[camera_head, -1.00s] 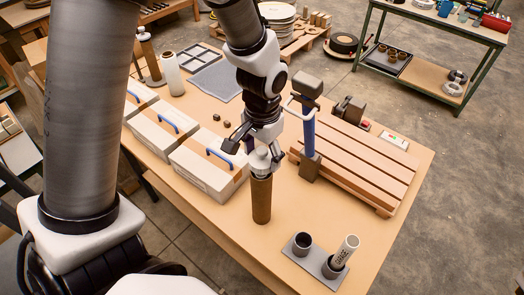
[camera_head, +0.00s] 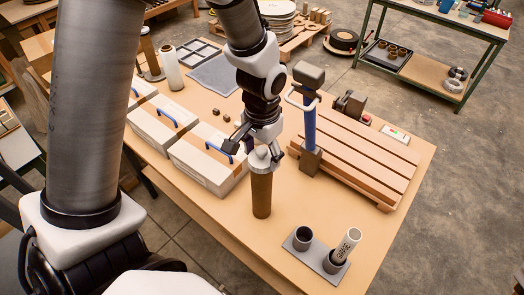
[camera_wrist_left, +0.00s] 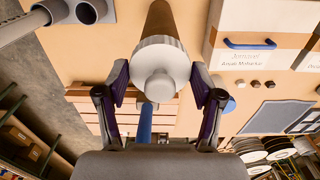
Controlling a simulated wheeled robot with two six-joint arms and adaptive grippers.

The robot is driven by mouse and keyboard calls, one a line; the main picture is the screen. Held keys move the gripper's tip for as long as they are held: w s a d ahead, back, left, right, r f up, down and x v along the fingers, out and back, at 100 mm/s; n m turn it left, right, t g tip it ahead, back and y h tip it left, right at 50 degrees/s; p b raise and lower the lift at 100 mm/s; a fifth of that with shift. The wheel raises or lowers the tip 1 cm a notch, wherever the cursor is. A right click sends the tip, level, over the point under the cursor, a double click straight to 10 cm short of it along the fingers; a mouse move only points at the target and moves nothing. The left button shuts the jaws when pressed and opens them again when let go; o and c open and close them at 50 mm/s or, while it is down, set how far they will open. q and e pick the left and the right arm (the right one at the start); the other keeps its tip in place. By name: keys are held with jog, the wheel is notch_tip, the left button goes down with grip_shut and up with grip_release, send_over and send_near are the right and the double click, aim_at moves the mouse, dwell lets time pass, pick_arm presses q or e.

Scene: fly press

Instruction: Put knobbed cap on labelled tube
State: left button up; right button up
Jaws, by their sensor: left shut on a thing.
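The knobbed cap (camera_wrist_left: 160,68), pale grey with a ribbed rim and round knob, sits at the top end of a brown tube (camera_head: 261,197) standing on the table. My left gripper (camera_head: 257,147) is above this tube, shut on the cap; in the left wrist view its fingers flank the cap. Whether the cap rests fully on the brown tube is hard to tell. My right gripper is not in view.
A blue post with a grey head (camera_head: 309,75) and a slatted wooden rack (camera_head: 365,160) are to the right. Bare table lies between brown tube and holder.

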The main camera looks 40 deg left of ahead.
pick_arm(q)
jog(key=shift+f+b, duration=0.6)
jog(key=shift+f, duration=0.55)
jog(key=o, duration=0.9)
jog(key=shift+c, duration=0.2)
notch_tip(320, 180, up, 12)
jog(key=shift+r, duration=0.1)
